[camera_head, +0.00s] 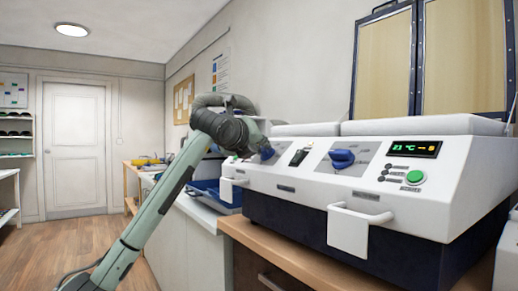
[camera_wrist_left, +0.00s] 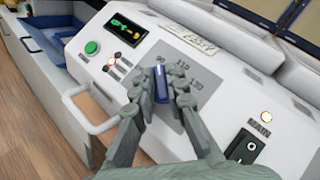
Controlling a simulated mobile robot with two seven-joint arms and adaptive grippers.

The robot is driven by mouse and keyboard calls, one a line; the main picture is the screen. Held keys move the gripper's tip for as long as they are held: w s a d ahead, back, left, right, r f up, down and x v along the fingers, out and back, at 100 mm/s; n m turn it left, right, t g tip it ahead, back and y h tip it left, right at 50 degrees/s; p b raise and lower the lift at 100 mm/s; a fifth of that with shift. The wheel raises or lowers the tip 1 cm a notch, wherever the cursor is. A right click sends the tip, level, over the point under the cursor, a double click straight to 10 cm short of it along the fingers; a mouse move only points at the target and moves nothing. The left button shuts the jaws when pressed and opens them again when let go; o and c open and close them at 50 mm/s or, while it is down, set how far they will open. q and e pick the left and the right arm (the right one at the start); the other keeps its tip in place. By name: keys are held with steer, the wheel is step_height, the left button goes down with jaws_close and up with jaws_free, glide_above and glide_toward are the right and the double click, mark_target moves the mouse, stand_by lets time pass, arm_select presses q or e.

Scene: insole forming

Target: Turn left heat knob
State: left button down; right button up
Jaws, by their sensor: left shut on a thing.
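The left heat knob (camera_head: 267,153) is a blue knob on the front panel of the white machine, at the left of the main switch. My left gripper (camera_head: 257,148) reaches it from the left and hides part of it. In the left wrist view the knob (camera_wrist_left: 161,84) stands between the two grey fingers of the left gripper (camera_wrist_left: 158,88), which are shut on it. Its grip bar points roughly up and down in that picture, and numbers show on the grey plate around it. My right gripper is in neither view.
The main switch (camera_head: 299,157) and the right heat knob (camera_head: 342,158) sit further right on the panel. White handles (camera_head: 361,228) stick out in front. A lit display (camera_wrist_left: 124,28) and green button (camera_wrist_left: 92,47) are left of the knob. A blue tray (camera_head: 217,192) lies left of the machine.

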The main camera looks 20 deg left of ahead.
arm_select(q)
steer(key=n+y, duration=0.1)
steer(key=n+g+y, duration=0.1)
steer(key=n, duration=0.1)
steer(key=shift+d+r, duration=0.15)
steer(key=shift+d, duration=0.05)
steer(key=shift+n+g+y, duration=0.6)
steer(key=shift+n+y, duration=0.1)
steer(key=shift+n, duration=0.4)
steer(key=shift+n+g+y+p, duration=0.4)
steer(key=shift+n+g+p, duration=0.15)
steer(key=shift+n, duration=0.25)
steer(key=shift+w+d+n+g+y+p, duration=0.1)
steer(key=shift+n+g+y+p, duration=0.55)
steer(key=shift+n, duration=0.45)
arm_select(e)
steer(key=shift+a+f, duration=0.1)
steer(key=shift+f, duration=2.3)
arm_select(q)
steer(key=c, duration=1.5)
jaws_free()
steer(key=shift+c, duration=0.2)
